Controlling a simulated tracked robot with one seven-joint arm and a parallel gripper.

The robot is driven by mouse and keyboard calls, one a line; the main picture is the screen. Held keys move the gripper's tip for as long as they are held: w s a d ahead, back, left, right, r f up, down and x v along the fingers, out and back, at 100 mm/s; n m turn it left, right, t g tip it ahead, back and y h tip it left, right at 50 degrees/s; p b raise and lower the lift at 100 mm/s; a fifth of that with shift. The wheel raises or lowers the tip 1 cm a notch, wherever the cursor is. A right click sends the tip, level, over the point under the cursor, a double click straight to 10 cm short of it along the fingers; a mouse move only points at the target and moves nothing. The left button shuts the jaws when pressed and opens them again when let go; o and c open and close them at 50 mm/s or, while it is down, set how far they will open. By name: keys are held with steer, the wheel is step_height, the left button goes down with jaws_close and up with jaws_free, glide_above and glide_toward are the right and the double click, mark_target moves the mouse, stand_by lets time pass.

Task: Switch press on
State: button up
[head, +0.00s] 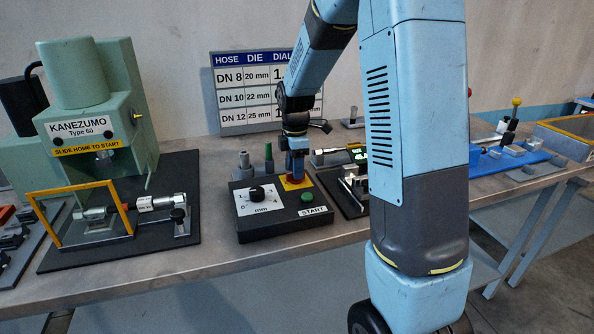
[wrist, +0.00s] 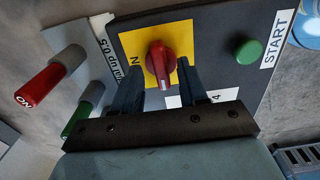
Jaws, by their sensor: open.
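The press (head: 85,110) is a pale green machine marked KANEZUMO at the left in the head view. A black control box (head: 262,228) stands to its right. Its red rotary switch (wrist: 161,62) sits on a yellow plate (wrist: 134,40) in the wrist view, with a letter N showing at the plate's left. The knob's ridge runs roughly up and down in that view. My gripper (wrist: 159,74) is open, one finger on each side of the knob; I cannot tell whether they touch it. In the head view my gripper (head: 297,168) is above the yellow plate and mostly hides the switch.
The box also carries a black dial (head: 257,193) and a green START button (head: 307,197). A red peg (wrist: 45,87) and a green peg (wrist: 78,118) stand beside the box. A yellow-framed guard (head: 128,208) is at the press front. A hose and die chart (head: 245,90) stands behind.

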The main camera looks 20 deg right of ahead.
steer(key=shift+f, duration=0.65)
steer(key=shift+c, duration=0.2)
